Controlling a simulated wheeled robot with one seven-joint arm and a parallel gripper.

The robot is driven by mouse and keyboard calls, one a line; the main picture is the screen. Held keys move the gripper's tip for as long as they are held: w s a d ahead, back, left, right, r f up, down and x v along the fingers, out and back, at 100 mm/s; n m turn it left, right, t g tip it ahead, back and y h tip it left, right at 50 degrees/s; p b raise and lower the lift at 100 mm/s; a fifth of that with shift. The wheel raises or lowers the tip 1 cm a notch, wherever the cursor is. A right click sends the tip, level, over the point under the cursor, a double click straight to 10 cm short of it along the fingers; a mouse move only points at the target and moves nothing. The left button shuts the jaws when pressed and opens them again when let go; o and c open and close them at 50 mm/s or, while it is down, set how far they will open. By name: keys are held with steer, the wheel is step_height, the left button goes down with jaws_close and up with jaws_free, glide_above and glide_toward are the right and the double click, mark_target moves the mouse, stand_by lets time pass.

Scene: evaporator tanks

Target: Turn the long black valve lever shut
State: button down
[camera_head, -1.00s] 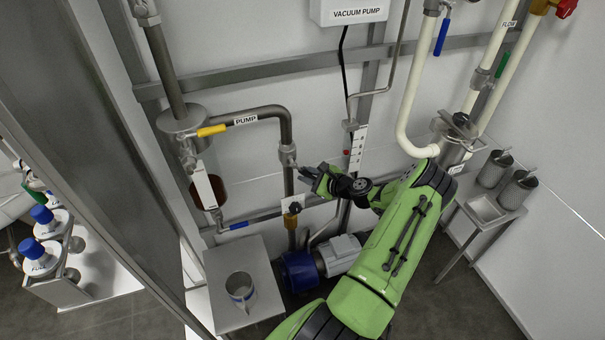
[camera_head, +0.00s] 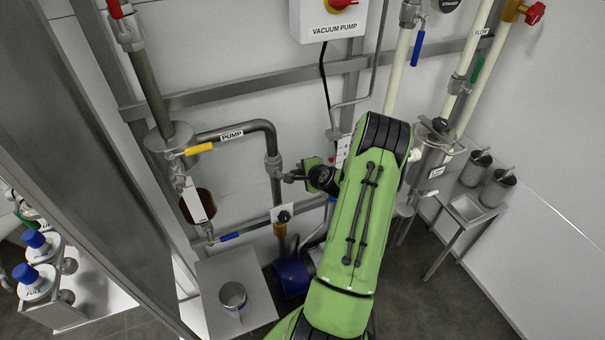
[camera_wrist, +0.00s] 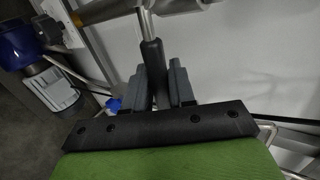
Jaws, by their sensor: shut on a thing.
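The long black valve lever (camera_wrist: 152,58) has a black grip on a metal stem. In the wrist view it runs down from the pipe valve into my gripper (camera_wrist: 158,80), with a grey finger on each side of it. My gripper is shut on the lever. In the head view my gripper (camera_head: 288,178) is at the valve (camera_head: 273,165) on the vertical steel pipe below the PUMP label. The lever is too small and too covered there to show its exact angle.
A yellow-handled valve (camera_head: 199,149) and a blue-handled valve (camera_head: 229,237) are to the left. A metal table (camera_head: 255,290) holds a steel jug (camera_head: 233,297). A blue motor (camera_head: 291,277) stands below. A small side table (camera_head: 462,212) stands at the right.

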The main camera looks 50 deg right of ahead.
steer(key=shift+r, duration=0.35)
steer(key=shift+n+h, duration=0.3)
steer(key=c, duration=1.1)
jaws_free()
steer(key=v, duration=1.5)
steer(key=shift+s+a+r, duration=0.15)
steer(key=shift+s+r, duration=0.05)
steer(key=shift+r, duration=0.15)
